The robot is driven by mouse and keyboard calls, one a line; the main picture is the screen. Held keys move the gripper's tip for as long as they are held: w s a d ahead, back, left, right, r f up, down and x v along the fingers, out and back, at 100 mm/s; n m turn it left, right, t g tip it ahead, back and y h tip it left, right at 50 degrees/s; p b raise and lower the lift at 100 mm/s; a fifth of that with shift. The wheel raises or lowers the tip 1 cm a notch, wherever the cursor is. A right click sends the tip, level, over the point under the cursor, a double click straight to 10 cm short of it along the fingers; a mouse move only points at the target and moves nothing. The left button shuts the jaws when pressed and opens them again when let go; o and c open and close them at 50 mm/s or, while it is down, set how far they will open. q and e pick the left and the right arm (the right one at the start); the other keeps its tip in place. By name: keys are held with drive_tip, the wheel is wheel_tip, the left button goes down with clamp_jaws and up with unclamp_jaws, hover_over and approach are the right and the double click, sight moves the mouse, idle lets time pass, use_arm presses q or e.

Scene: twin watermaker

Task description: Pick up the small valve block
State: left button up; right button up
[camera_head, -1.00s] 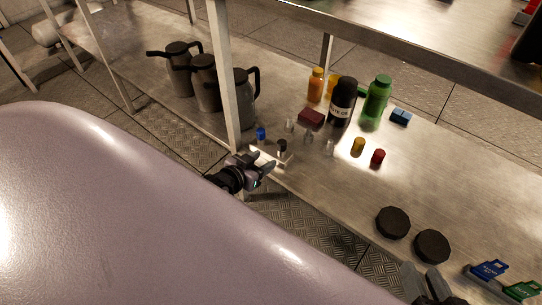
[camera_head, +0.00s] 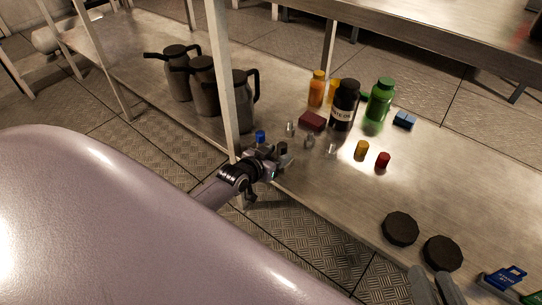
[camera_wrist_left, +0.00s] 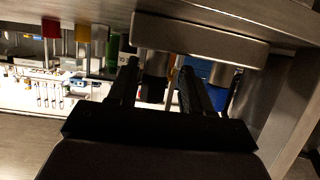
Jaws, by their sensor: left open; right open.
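The small valve block is a pale metal block with a blue knob (camera_head: 260,136) and a dark knob, at the shelf's front edge beside the post. In the head view my left gripper (camera_head: 276,152) covers most of it. In the left wrist view the block (camera_wrist_left: 200,40) appears inverted at the top. My left gripper (camera_wrist_left: 158,72) is open, with a dark cylindrical part of the block (camera_wrist_left: 154,62) between its fingertips; contact cannot be told. The blue part (camera_wrist_left: 222,72) is right of the fingers. My right gripper (camera_head: 432,284) is open and empty at the bottom right.
The shelf post (camera_head: 222,80) stands close left of the block, with steel jugs (camera_head: 240,100) behind it. Small clear fittings (camera_head: 309,142), a dark red box (camera_head: 313,121) and bottles (camera_head: 344,105) stand behind and right. Black round caps (camera_head: 401,229) lie nearer my right gripper.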

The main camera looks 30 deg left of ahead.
use_arm(q)
clamp_jaws()
idle(1.2)
drive_tip(key=shift+w+a+r, duration=0.1)
drive_tip(key=shift+r, duration=0.2)
